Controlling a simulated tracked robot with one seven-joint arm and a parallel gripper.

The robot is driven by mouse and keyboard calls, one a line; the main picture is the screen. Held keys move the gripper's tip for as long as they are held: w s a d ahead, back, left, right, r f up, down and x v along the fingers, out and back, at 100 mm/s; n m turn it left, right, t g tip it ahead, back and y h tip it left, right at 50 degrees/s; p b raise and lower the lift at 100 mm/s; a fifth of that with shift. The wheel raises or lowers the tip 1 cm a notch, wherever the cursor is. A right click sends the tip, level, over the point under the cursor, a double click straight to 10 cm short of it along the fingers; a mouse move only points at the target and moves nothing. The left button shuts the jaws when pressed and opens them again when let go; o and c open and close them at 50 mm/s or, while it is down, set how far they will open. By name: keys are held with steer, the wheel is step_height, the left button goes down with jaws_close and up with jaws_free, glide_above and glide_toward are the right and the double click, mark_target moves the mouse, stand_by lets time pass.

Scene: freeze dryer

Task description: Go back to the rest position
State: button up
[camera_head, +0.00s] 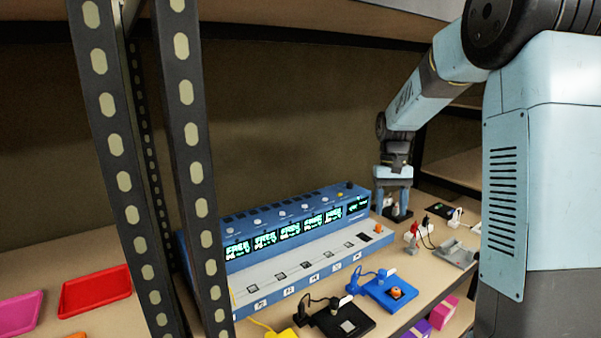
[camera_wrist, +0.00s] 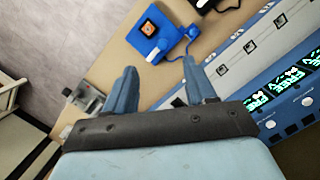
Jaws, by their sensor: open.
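My gripper (camera_head: 391,212) points down at the right end of the blue freeze dryer (camera_head: 275,240), which stands on the shelf with several lit green displays. In the wrist view my gripper (camera_wrist: 160,75) shows two blue fingers spread apart with nothing between them. The freeze dryer also shows at the right of the wrist view (camera_wrist: 290,92). A dark item under the fingers is partly hidden in the head view.
A blue device (camera_head: 388,291) and a black device (camera_head: 342,322) lie before the freeze dryer. A grey metal piece (camera_head: 456,252) and small plugs lie right of the gripper. A red tray (camera_head: 95,290) is left, beyond dark perforated shelf posts (camera_head: 196,170).

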steer(key=s+a+r+t, duration=0.1)
steer(key=s+r+t, duration=0.3)
steer(key=s+r, duration=0.8)
steer(key=s+f+t, duration=0.1)
steer(key=s+t, duration=0.3)
steer(key=s, duration=1.3)
steer(key=shift+a+f+n, duration=0.15)
steer(key=shift+f+n, duration=0.1)
steer(key=shift+n, duration=0.05)
